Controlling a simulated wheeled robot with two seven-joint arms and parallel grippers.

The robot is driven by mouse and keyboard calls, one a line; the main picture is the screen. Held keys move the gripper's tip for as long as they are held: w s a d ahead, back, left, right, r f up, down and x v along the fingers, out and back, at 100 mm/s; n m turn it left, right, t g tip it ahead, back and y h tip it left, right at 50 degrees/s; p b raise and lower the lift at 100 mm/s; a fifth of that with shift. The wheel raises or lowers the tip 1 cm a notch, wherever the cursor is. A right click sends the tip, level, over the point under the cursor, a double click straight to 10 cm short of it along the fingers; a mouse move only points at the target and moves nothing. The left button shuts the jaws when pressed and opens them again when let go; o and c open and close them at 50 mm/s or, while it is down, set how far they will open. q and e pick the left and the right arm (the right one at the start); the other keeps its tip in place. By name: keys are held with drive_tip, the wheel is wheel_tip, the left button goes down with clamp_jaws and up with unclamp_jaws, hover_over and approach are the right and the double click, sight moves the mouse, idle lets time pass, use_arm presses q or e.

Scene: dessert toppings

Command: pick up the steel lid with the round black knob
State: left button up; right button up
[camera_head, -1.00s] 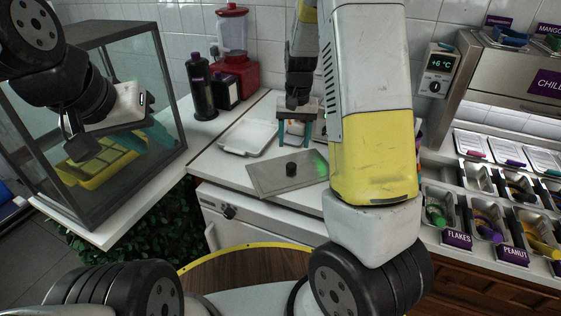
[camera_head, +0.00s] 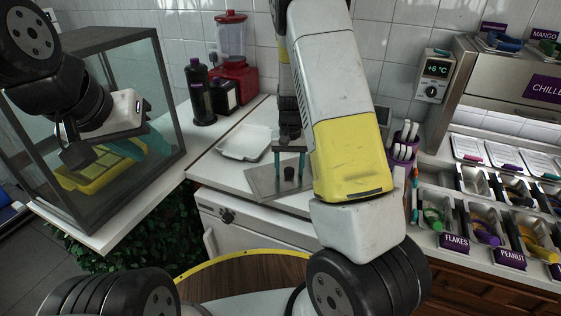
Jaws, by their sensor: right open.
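The steel lid (camera_head: 263,182) lies flat on the white counter, a grey rectangular plate with a round black knob (camera_head: 289,174) standing up from it. My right gripper (camera_head: 289,173) points down over the lid. Its two teal fingers are apart, one on each side of the knob in the picture, with no visible grip on it. I cannot tell the exact fingertip height. My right forearm covers the lid's right part. My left gripper (camera_head: 150,142) is at the left by the glass case, its teal fingers partly hidden, so its opening is unclear.
A white tray (camera_head: 244,143) lies just behind the lid. A dark bottle (camera_head: 199,92) and a red blender (camera_head: 232,75) stand further back. A purple cup (camera_head: 403,146) with white utensils is right of my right arm. Topping bins (camera_head: 435,197) fill the right side.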

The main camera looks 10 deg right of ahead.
clamp_jaws()
drive_tip(key=shift+r, duration=0.1)
